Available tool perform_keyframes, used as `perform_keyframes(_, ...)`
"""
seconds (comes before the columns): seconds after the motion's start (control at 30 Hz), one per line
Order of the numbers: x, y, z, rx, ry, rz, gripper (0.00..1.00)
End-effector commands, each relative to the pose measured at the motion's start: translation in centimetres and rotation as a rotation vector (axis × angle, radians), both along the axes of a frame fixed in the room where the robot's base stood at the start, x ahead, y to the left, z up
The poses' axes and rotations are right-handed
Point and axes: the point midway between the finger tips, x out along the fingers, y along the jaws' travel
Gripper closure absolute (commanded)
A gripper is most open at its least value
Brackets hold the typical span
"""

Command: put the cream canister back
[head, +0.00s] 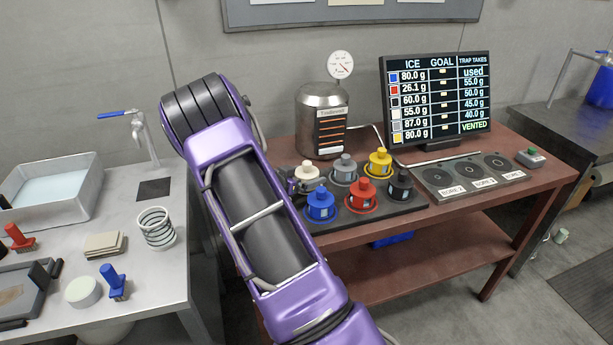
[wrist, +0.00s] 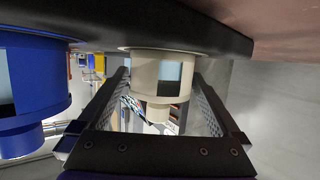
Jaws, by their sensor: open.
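The cream canister (head: 306,172) stands at the back left of the black rack (head: 408,208), and seems seated in it. In the wrist view, which is upside down, the cream canister (wrist: 158,68) meets the dark rack surface (wrist: 185,32). My gripper (wrist: 161,82) is open, with one finger on each side of the cream canister's knob end. A gap shows beside the right finger; contact at the left finger is unclear. In the head view my arm hides most of the gripper.
A blue canister (head: 321,204) stands close by, with red (head: 360,194), grey (head: 344,168), yellow (head: 380,162) and black (head: 400,186) ones in the same rack. A steel vessel with a gauge (head: 321,118) stands behind. A screen (head: 437,100) is at back right.

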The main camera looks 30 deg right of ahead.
Motion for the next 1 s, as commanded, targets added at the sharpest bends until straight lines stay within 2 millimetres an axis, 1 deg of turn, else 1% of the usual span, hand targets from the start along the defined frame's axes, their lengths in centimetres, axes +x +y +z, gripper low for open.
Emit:
perform_keyframes(0.4,-2.5,7.6,2.9,0.002,0.0,0.005,0.0)
perform_keyframes(0.5,-3.0,9.0,3.4,0.001,0.001,0.004,0.0)
perform_keyframes(0.6,-3.3,9.9,3.8,0.001,-0.001,0.003,0.0)
perform_keyframes(0.7,-3.6,10.4,3.9,0.001,0.001,0.002,0.0)
perform_keyframes(1.0,-3.6,10.5,3.9,0.0,0.002,0.002,0.0)
